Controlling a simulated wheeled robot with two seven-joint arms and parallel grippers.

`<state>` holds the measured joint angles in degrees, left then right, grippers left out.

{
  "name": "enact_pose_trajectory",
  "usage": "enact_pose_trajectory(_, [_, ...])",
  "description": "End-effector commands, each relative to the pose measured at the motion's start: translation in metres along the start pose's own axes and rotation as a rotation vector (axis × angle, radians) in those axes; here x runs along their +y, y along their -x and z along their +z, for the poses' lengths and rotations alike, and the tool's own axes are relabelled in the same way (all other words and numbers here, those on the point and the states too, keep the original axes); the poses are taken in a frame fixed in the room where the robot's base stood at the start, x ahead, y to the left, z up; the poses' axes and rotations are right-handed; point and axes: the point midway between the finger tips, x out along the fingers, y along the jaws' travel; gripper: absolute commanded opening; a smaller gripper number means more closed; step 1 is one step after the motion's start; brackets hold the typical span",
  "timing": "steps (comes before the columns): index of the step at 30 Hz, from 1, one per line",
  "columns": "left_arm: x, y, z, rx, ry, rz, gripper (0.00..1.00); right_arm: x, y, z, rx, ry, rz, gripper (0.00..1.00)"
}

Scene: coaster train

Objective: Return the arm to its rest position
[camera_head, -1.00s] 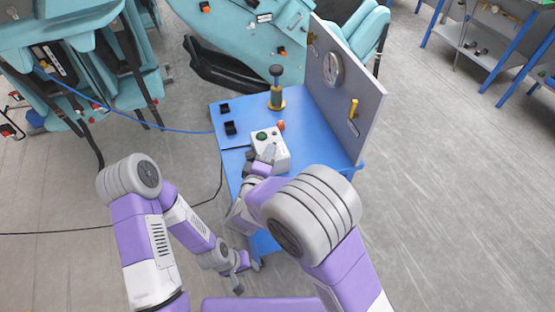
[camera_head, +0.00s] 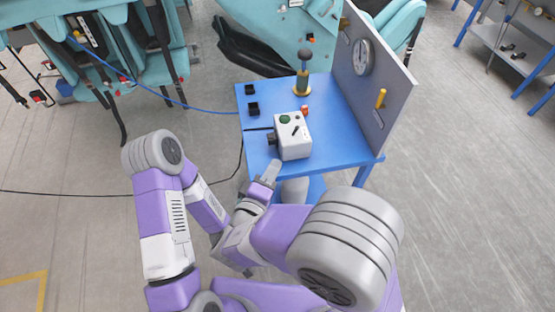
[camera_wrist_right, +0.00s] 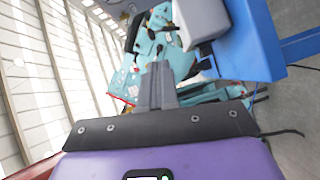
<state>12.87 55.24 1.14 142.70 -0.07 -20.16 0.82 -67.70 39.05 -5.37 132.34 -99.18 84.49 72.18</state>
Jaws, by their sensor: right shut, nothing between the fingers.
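My right gripper (camera_head: 274,168) is in front of the near edge of the blue table (camera_head: 334,150) in the head view, with its fingers together and nothing between them. It is apart from the white control box (camera_head: 293,145), which stands on the table with a green button on top. In the right wrist view the closed fingers (camera_wrist_right: 157,85) point away from the camera. My left arm is folded at the left of the head view. Its gripper is mostly hidden behind my right arm, so its jaws cannot be made out.
A grey upright panel (camera_head: 390,75) with a round gauge and a yellow handle edges the table's right side. A black and yellow lever (camera_head: 303,80) and small black blocks (camera_head: 252,108) are on the table. Teal coaster cars (camera_head: 275,25) stand behind.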

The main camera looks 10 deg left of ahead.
Motion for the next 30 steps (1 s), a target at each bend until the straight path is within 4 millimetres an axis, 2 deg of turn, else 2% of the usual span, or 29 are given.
enact_pose_trajectory(17, [0.000, 0.000, 0.000, 0.000, 0.000, 0.000, 0.43, 0.000, 0.001, 0.000, -0.002, 0.000, -0.001, 0.00])
enact_pose_trajectory(20, [0.000, 0.000, 0.000, 0.000, 0.000, 0.000, 0.43, -0.008, -0.004, 0.008, -0.032, 0.019, -0.031, 0.00])
enact_pose_trajectory(23, [0.000, 0.000, 0.000, 0.000, 0.000, 0.000, 0.43, -0.034, -0.017, 0.034, -0.126, 0.071, -0.137, 0.00])
enact_pose_trajectory(26, [0.000, 0.000, 0.000, 0.000, 0.000, 0.000, 0.43, -0.079, -0.028, 0.080, -0.280, 0.139, -0.338, 0.00])
enact_pose_trajectory(28, [0.000, 0.000, 0.000, 0.000, 0.000, 0.000, 0.43, -0.117, -0.026, 0.119, -0.405, 0.173, -0.526, 0.00])
enact_pose_trajectory(30, [0.000, 0.000, 0.000, 0.000, 0.000, 0.000, 0.43, -0.156, -0.014, 0.155, -0.526, 0.177, -0.737, 0.00])
